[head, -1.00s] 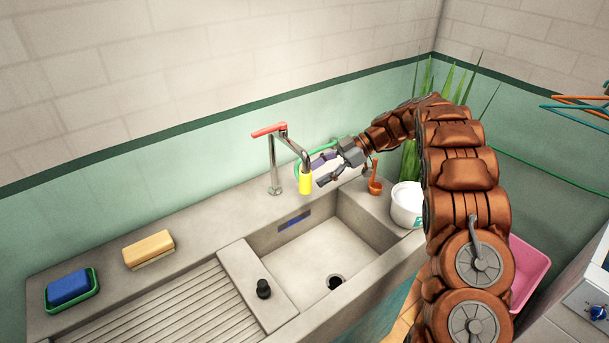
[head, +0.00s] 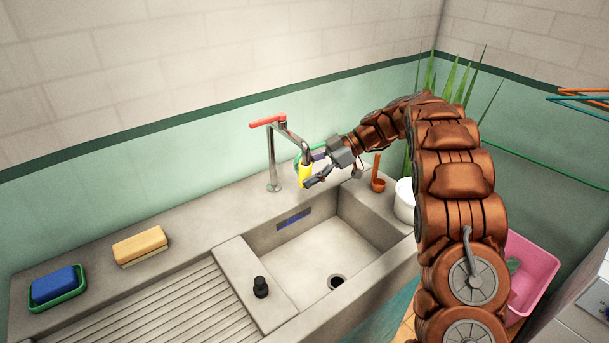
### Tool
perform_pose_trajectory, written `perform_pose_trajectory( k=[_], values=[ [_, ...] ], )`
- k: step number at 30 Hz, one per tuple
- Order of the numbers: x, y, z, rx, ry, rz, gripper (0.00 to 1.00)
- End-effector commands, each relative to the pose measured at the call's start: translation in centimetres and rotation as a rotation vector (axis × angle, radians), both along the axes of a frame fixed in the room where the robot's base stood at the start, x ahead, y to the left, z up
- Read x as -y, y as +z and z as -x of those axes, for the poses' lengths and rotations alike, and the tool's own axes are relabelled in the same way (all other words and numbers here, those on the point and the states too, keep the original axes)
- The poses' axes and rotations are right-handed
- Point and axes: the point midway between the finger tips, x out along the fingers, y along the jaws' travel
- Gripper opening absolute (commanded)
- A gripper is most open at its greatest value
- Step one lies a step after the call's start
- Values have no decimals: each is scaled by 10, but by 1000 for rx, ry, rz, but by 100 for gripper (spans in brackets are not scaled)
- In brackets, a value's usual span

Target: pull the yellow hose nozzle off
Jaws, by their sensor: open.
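The yellow hose nozzle (head: 304,173) hangs on the spout end of the metal tap (head: 272,160), over the sink. The tap has a red lever (head: 267,121) on top. My gripper (head: 310,170) is open at the nozzle, reaching in from the right. One finger lies across the front of the nozzle's lower part and the other is on its far side. I cannot tell whether the fingers touch the nozzle. A green hose (head: 299,155) shows behind the tap, partly hidden.
The sink basin (head: 315,255) below is empty. A black plug (head: 260,287) stands on the ledge left of it. A yellow sponge or brush (head: 140,246) and a blue sponge (head: 54,285) are on the left counter.

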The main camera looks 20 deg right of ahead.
Motion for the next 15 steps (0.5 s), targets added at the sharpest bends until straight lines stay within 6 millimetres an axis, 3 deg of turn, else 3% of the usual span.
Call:
perform_pose_trajectory(
  k=[4, 15],
  values=[
    [0, 0, 0, 0, 0, 0, 60],
    [0, 0, 0, -1, 0, 0, 22]
  ],
)
